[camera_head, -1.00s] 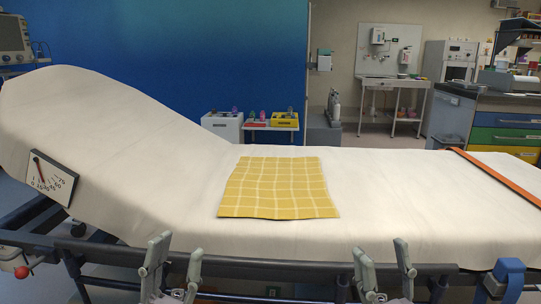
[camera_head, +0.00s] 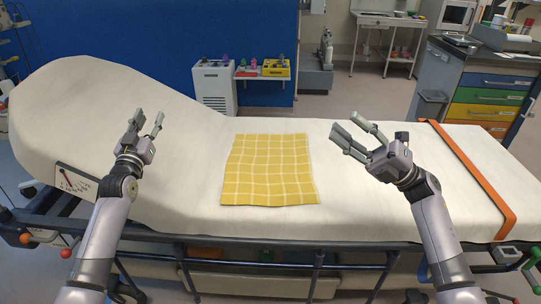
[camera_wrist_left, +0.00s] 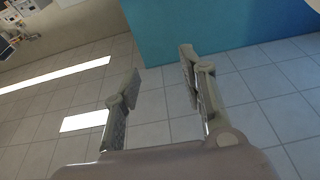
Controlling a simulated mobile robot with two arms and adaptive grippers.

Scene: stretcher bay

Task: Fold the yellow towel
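The yellow checked towel (camera_head: 268,170) lies flat and spread out on the white stretcher mattress (camera_head: 200,215), near the middle. My left gripper (camera_head: 146,122) is raised to the left of the towel, over the mattress, open and empty. My right gripper (camera_head: 352,136) is raised to the right of the towel, open and empty. Neither gripper touches the towel.
The raised backrest (camera_head: 85,110) slopes up at the left. An orange strap (camera_head: 465,175) crosses the mattress at the right. A rail (camera_head: 300,243) runs along the near edge. Containers on a small shelf (camera_head: 262,70) stand behind. The mattress around the towel is clear.

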